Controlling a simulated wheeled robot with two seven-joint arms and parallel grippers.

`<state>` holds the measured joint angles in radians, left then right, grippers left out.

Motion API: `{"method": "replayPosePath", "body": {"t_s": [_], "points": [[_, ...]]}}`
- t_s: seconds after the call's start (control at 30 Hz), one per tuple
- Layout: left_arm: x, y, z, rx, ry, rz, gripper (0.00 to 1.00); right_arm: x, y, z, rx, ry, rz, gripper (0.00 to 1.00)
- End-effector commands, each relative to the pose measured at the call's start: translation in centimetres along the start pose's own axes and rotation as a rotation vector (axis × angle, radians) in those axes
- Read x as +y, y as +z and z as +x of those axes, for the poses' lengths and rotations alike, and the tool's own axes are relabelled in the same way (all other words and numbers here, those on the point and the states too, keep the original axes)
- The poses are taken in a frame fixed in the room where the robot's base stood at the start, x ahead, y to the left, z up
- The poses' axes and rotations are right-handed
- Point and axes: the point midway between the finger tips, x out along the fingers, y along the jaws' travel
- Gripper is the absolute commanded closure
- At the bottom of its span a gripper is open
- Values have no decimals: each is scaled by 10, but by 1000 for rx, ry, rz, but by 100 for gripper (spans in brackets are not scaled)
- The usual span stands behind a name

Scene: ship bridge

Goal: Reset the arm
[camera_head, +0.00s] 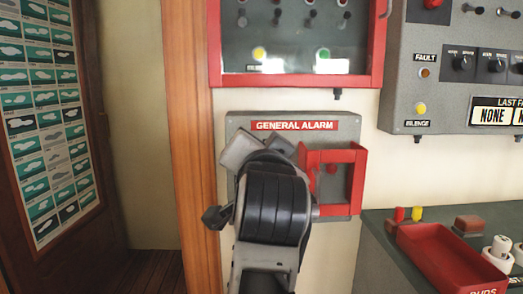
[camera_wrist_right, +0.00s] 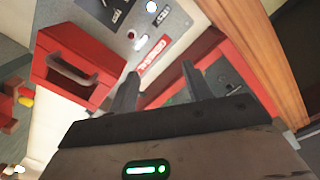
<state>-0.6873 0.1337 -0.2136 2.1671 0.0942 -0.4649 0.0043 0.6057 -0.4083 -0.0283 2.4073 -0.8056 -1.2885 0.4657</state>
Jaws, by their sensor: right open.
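The grey general alarm panel (camera_head: 235,122) is on the wall in the middle of the head view, with its red label (camera_head: 293,125) at the top. In the right wrist view the red cover (camera_wrist_right: 50,55) with a grey handle is at upper left, apart from the fingers. My right arm hides much of the panel. My right gripper (camera_wrist_right: 160,85) is open with nothing between its fingers. My left gripper is out of view.
A red-framed switch cabinet (camera_head: 297,84) hangs just above the alarm panel. A grey fault panel (camera_head: 440,110) is at upper right. A red tray (camera_head: 420,245) and white rolls (camera_head: 498,258) are on the desk at lower right. A wooden post (camera_head: 190,150) stands left of my arm.

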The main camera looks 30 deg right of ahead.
Motion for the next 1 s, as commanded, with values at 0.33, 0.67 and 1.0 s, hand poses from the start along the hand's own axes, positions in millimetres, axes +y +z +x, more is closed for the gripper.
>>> {"method": "replayPosePath", "body": {"t_s": [0.33,0.67,1.0], "points": [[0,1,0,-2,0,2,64,0,0,-1,0,0,0,50],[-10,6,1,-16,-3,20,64,-2,14,6,11,-26,-79,50],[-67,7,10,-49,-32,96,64,22,182,16,-112,-347,-571,50]]}}
